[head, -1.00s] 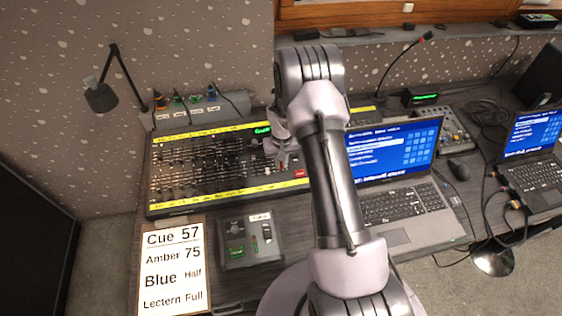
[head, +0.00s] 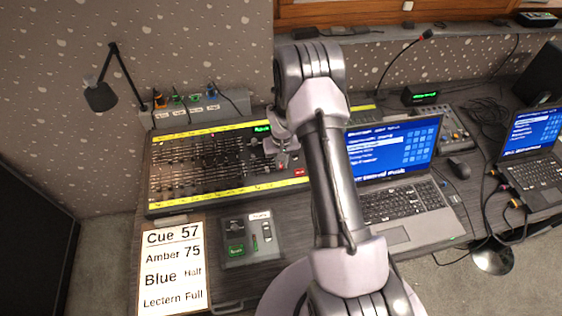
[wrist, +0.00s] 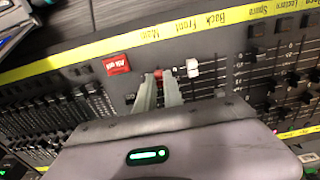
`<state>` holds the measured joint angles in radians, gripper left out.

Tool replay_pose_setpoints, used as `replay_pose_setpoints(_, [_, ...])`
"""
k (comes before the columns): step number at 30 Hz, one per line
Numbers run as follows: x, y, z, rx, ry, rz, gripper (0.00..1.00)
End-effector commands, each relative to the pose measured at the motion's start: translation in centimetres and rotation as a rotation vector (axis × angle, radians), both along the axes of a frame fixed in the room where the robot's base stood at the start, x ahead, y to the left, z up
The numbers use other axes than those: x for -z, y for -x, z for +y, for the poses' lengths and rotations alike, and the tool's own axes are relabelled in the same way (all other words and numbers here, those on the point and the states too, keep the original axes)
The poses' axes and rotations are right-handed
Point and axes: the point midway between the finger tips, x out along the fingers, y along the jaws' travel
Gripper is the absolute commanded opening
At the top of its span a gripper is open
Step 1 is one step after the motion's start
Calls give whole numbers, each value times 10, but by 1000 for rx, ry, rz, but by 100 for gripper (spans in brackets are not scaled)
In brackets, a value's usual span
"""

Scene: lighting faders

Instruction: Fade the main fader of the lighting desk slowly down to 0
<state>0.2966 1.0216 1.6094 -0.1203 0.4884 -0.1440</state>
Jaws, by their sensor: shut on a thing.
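The lighting desk (head: 205,188) is a dark console with yellow label strips and rows of faders. In the wrist view, a red fader cap (wrist: 158,75) sits near the yellow strip marked Main (wrist: 149,34). My gripper (wrist: 159,80) is shut on this cap, one finger on each side. A white fader cap (wrist: 193,68) stands just right of the fingers. In the head view my gripper (head: 282,158) is over the right part of the desk, and the arm and wrist partly cover it. The fader's slot is largely hidden by my gripper.
A red button (wrist: 116,64) is left of the fingers in the wrist view. In the head view a laptop (head: 400,205) stands right of the arm. A small box with a fader (head: 250,238) and a cue sheet (head: 173,268) lie in front of the desk.

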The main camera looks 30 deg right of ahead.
Motion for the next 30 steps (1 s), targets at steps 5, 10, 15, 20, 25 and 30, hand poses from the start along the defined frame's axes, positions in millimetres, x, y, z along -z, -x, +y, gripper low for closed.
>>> replay_pose_setpoints(5, [0, 2, 0, 0, -1, 2, 0])
replay_pose_setpoints(10, [1, 3, 1, 0, -1, 2, 0])
replay_pose_setpoints(15, [1, 4, 1, 0, -1, 2, 0])
replay_pose_setpoints(20, [1, 4, 1, 0, 0, 1, 0])
replay_pose_setpoints(25, [1, 5, 2, 0, 0, 1, 0])
replay_pose_setpoints(30, [1, 6, 2, 0, 0, 1, 22])
